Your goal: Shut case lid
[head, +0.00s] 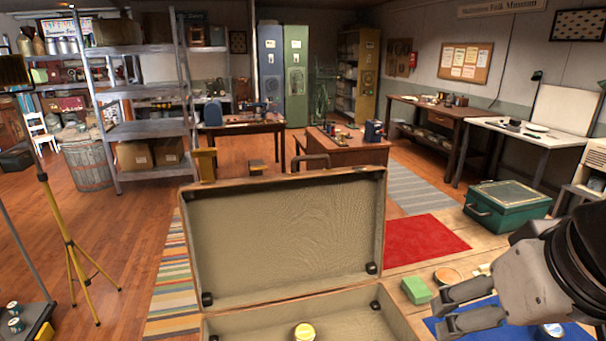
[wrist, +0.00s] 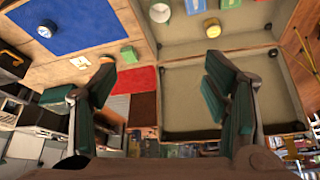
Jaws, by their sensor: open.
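The case stands open on the wooden table, its base (head: 245,322) cut off by the bottom edge of the head view. Its tan-lined lid (head: 285,240) stands up at the back, with a handle on its top edge. A yellow-topped can (head: 305,332) is inside the base. My gripper (head: 440,314) is open and empty, to the right of the case and apart from the lid. In the wrist view, the lid (wrist: 180,105) shows partly behind one finger of my gripper (wrist: 158,66), and the base (wrist: 180,48) holds several small items.
A dark green box (head: 508,205) sits farther back on the table. The space just above the open base looks clear.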

